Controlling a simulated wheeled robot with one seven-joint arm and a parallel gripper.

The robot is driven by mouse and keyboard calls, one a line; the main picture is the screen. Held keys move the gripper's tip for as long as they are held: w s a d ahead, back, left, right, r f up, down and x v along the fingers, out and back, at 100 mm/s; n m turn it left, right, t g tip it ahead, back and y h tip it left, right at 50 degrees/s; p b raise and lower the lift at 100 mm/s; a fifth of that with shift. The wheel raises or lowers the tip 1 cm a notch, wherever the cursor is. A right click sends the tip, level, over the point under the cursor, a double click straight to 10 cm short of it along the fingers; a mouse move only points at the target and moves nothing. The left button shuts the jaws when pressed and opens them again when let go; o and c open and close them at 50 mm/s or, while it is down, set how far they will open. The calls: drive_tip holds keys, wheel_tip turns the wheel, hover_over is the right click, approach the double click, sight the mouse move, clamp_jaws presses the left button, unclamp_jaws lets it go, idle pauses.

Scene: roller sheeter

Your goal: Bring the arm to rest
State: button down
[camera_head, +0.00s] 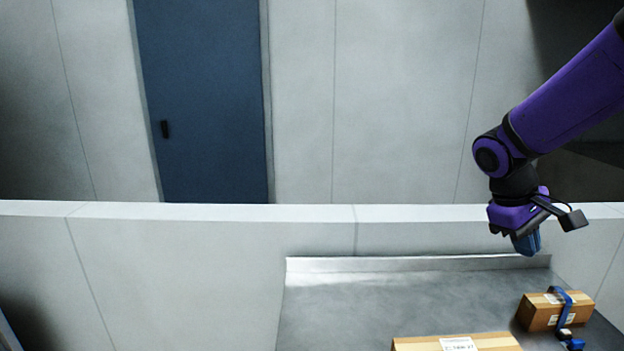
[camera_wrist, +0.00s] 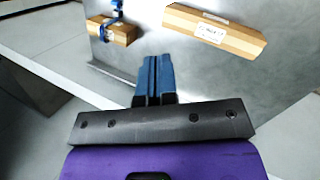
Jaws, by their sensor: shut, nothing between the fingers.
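My purple arm comes in from the upper right in the head view. My gripper (camera_head: 527,243) hangs from it, pointing down, above the back right of the grey metal table (camera_head: 400,294). In the wrist view the blue fingers of my gripper (camera_wrist: 156,60) lie side by side, closed together with nothing between them. The gripper is apart from the boxes.
A cardboard box with a blue strap (camera_head: 540,312) stands at the table's right, and a longer labelled box (camera_head: 480,342) at the front. Both also show in the wrist view. A low grey wall (camera_head: 180,270) runs behind. A blue door (camera_head: 205,100) is beyond.

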drive_tip(key=s+a+r+m+t+y, duration=0.2)
drive_tip(key=s+a+r+t, duration=0.1)
drive_tip(key=s, duration=0.5)
drive_tip(key=s+a+r+m+t+y, duration=0.2)
drive_tip(key=s+a+r+t, duration=0.1)
drive_tip(key=s+r, duration=0.3)
drive_tip(key=shift+s+a+r+t+y, duration=0.25)
drive_tip(key=shift+s+a, duration=0.3)
drive_tip(key=shift+s, duration=0.55)
drive_tip(key=shift+d, duration=0.15)
